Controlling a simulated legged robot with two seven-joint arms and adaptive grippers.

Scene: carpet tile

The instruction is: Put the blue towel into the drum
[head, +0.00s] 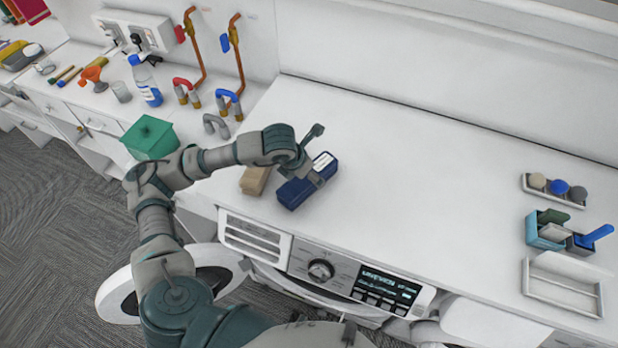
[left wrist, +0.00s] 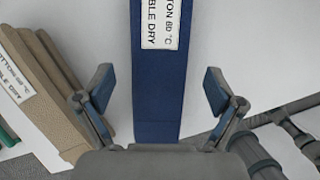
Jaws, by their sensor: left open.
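The blue towel (head: 294,194) is a folded dark blue block with a white care label, lying on the white worktop above the washing machine. My left gripper (head: 308,164) is over it. In the left wrist view the blue towel (left wrist: 158,105) runs between the two spread fingers of the left gripper (left wrist: 158,85), with bare gaps on both sides. The fingers are open and do not grip it. The washing machine (head: 300,258) is below the worktop edge, with its round white door (head: 112,292) swung out to the left. The drum's inside is hidden from the head view. My right gripper is not in view.
A folded beige towel (head: 254,180) lies just left of the blue one. A green box (head: 149,138), pipe fittings and a bottle (head: 146,82) stand further left. Small trays (head: 563,283) sit at the right. The worktop's middle (head: 420,190) is clear.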

